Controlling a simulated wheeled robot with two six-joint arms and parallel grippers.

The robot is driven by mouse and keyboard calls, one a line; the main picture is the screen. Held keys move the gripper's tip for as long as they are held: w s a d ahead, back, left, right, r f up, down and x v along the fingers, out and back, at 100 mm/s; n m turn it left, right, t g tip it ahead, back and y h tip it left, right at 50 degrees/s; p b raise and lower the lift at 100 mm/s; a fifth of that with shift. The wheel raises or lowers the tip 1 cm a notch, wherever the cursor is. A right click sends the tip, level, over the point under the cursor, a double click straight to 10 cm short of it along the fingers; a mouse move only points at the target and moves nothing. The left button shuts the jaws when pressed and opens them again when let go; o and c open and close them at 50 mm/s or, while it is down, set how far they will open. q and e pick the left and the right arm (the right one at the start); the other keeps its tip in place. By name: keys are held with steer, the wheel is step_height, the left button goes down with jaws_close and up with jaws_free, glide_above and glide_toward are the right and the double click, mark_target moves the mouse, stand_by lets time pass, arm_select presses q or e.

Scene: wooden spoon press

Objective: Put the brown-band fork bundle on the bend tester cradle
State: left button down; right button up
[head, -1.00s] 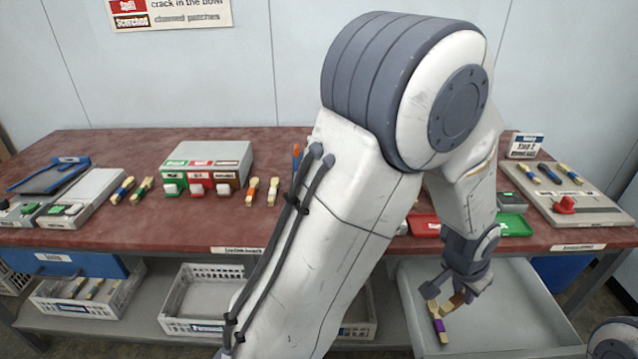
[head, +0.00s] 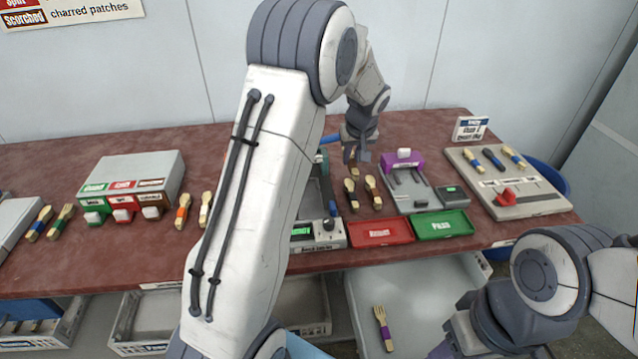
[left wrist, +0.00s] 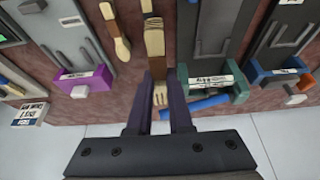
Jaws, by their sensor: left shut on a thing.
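My left gripper (head: 357,155) is over the back part of the red table. In the left wrist view its two dark fingers (left wrist: 157,115) are shut on a pale wooden fork bundle with a brown band (left wrist: 154,42). The tines point back between the fingers. The bundle appears above the table, but its exact height is unclear. Testers stand nearby: one with a purple block (head: 402,160), one with a green end block (left wrist: 222,84), and one with blue and orange parts (left wrist: 272,80). Their labels are too blurred to tell which is the bend tester cradle. My right fingers are not visible.
Two brown-banded pieces (head: 372,192) lie between the testers. A red tray (head: 380,232) and a green tray (head: 442,225) are at the front edge. A purple-banded fork (head: 382,325) lies in the open drawer (head: 430,300). A grey board (head: 520,198) with banded pieces stands at right.

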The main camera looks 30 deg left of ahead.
arm_select(q)
steer(key=s+a+f, duration=0.1)
steer(key=a+f, duration=0.1)
steer(key=a, duration=0.1)
steer(key=s+a+f+p, duration=0.1)
steer(key=s+a+f, duration=0.1)
steer(key=a, duration=0.1)
steer(key=s+a+f, duration=0.2)
steer(key=a, duration=0.1)
steer(key=shift+a+f+p, duration=0.2)
steer(key=shift+a+p, duration=0.1)
steer(key=shift+p, duration=0.1)
steer(key=shift+a+f, duration=0.15)
steer(key=shift+f, duration=0.1)
steer(key=shift+s+f+b, duration=0.1)
steer(key=shift+f+b, duration=0.45)
steer(key=shift+f, duration=1.35)
steer(key=shift+f, duration=0.15)
steer(key=c, duration=0.8)
jaws_free()
steer(key=shift+o, duration=0.2)
